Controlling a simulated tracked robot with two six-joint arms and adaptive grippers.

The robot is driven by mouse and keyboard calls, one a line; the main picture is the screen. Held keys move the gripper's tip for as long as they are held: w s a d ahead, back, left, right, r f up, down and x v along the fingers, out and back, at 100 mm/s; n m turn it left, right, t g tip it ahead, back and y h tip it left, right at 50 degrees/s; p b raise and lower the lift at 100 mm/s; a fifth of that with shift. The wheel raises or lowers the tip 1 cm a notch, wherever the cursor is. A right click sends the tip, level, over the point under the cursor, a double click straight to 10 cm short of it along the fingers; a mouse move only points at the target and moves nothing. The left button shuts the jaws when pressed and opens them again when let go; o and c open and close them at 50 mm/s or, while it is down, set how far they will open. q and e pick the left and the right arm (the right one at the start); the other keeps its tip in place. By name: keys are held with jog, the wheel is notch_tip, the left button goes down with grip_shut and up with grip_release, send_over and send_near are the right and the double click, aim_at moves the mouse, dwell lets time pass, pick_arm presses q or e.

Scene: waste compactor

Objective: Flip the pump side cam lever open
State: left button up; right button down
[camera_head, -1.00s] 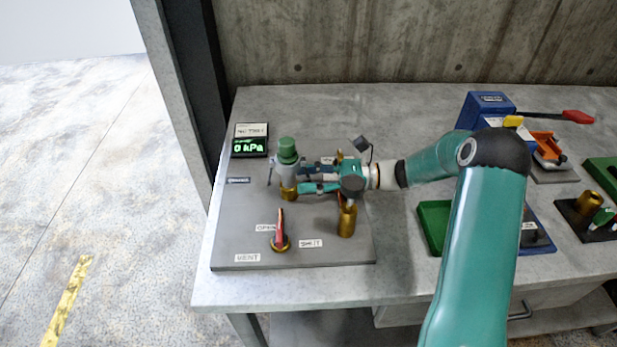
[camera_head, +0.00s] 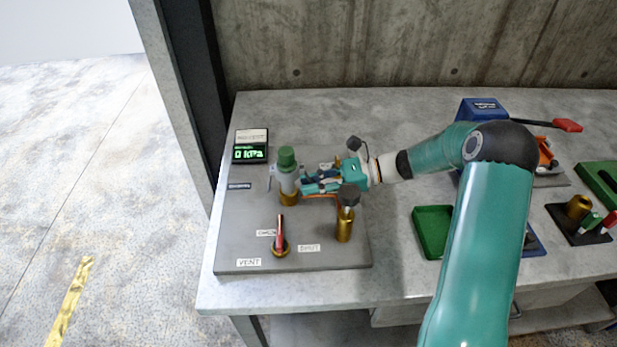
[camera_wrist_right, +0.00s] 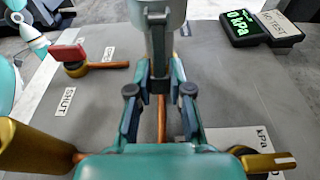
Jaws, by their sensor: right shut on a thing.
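The hose coupling (camera_head: 288,172) stands upright on the grey pump panel (camera_head: 235,220), with a green top, grey body and brass base. My right gripper (camera_head: 304,184) reaches it from the right. In the right wrist view, its fingers (camera_wrist_right: 160,98) are shut on a grey cam lever (camera_wrist_right: 157,62) that hangs along the coupling's near side. The fingers partly hide the lever's lower end. Another thin lever (camera_head: 271,180) shows on the coupling's left side. Part of my left arm (camera_wrist_right: 32,36) shows at the upper left of the wrist view; its gripper is too unclear to read.
A gauge (camera_head: 250,153) reads 0 kPa behind the coupling. A red-handled valve (camera_head: 280,238) and a dark-knobbed brass post (camera_head: 345,225) stand in front.

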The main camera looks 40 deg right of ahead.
aim_at(313, 182)
jog(key=r+g+h+p, duration=0.1)
jog(key=h+p, duration=0.1)
jog(key=p, duration=0.1)
jog(key=d+r+g+h+p, duration=0.1)
jog(key=h+p, duration=0.1)
jog(key=p, duration=0.1)
jog(key=s+d+r+g+h+p, duration=0.1)
jog(key=h+p, duration=0.1)
jog(key=p, duration=0.2)
jog(key=shift+r+g, duration=0.1)
jog(key=shift+g, duration=0.2)
jog(key=shift+d+r+g+h+p, duration=0.15)
jog(key=shift+g+h+p, duration=0.15)
jog(key=shift+h+p, duration=0.15)
jog(key=shift+s+r+g+h, duration=0.1)
jog(key=shift+r+g+h, duration=0.1)
jog(key=shift+g+h, duration=0.4)
jog(key=shift+s+d+r+g+h, duration=0.1)
jog(key=shift+r+g+h, duration=0.2)
jog(key=shift+h, duration=0.45)
jog(key=shift+d+r+g+h, duration=0.1)
jog(key=shift+r+g+h, duration=0.2)
jog(key=shift+h, duration=0.4)
jog(key=c, duration=1)
grip_release()
jog(key=shift+a+f, duration=0.1)
jog(key=shift+c, duration=0.2)
